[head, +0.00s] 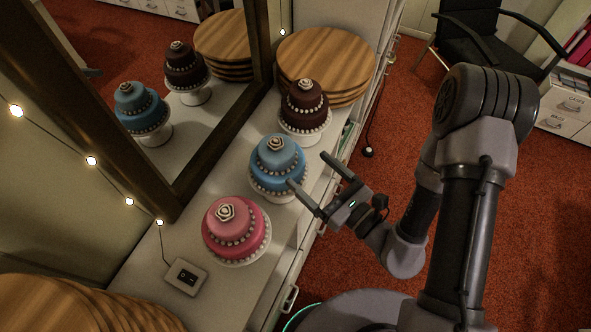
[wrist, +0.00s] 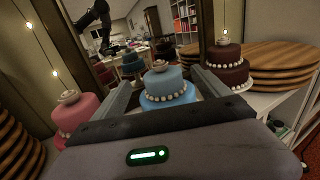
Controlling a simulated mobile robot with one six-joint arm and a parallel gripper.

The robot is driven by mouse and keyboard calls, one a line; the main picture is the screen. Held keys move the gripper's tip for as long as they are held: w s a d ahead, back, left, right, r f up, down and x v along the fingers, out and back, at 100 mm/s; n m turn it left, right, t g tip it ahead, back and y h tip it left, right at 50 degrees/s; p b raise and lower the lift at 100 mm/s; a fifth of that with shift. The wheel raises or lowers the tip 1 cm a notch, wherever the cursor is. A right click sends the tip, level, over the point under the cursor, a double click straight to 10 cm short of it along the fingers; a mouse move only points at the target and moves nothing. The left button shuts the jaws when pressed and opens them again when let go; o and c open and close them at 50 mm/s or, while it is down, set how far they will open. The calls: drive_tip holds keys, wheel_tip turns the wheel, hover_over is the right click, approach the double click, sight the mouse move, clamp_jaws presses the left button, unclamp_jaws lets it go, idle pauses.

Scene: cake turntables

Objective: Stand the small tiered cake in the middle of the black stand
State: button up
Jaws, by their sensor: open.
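Three small tiered cakes stand in a row on the white counter: a pink one (head: 235,222), a blue one (head: 277,160) and a dark brown one (head: 304,102). Each has white beads and a white rosette, and sits on a white stand. My gripper (head: 306,169) is open and empty, at the right side of the blue cake. In the wrist view the blue cake (wrist: 168,86) shows between and beyond the fingers; I cannot tell whether either finger touches it. The pink cake (wrist: 77,115) is left and the brown cake (wrist: 228,66) right. I see no black stand.
A framed mirror (head: 222,135) stands behind the cakes and reflects them. Stacked round wooden boards (head: 326,60) fill the counter's far end, with more boards (head: 70,305) at the near left. A socket box (head: 185,277) lies near the pink cake. Red carpet lies right of the counter.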

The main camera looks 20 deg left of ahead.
sight(283, 149)
drive_tip(key=b+x, duration=0.1)
drive_tip(key=x, duration=0.4)
drive_tip(key=b+x, duration=0.2)
drive_tip(key=x, duration=0.3)
drive_tip(key=shift+s+a, duration=0.1)
drive_tip(key=shift+s, duration=0.15)
drive_tip(key=x, duration=0.6)
drive_tip(key=shift+f+b, duration=0.3)
drive_tip(key=shift+b, duration=0.05)
clamp_jaws()
